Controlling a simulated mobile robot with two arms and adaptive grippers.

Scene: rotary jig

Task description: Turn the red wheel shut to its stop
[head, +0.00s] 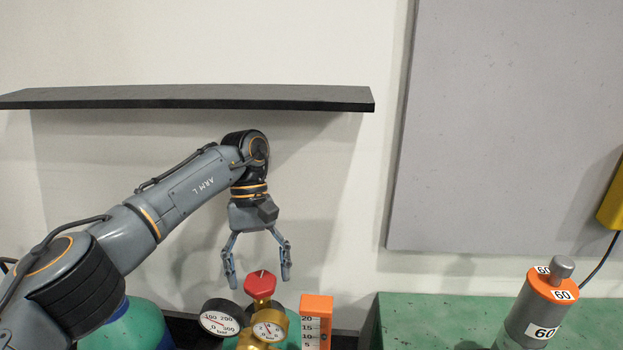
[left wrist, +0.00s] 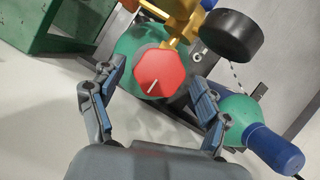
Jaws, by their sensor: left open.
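The red wheel (head: 261,284) is hexagonal and sits on top of a brass valve body (head: 249,339). A thin pale line marks its face in the left wrist view (left wrist: 159,72). My left gripper (head: 259,284) points down with its fingers apart, one on each side of the wheel. In the left wrist view the open fingers (left wrist: 158,108) show no contact with the wheel. The gap between them is empty apart from the view of the wheel beyond. My right gripper is not in view.
Two round gauges (head: 220,318) (head: 268,328) stand close to the valve. An orange block with a scale (head: 316,312) is just right of it. A dark shelf (head: 190,97) hangs above my left arm. A green bench (head: 440,318) holds a grey cylinder (head: 532,318).

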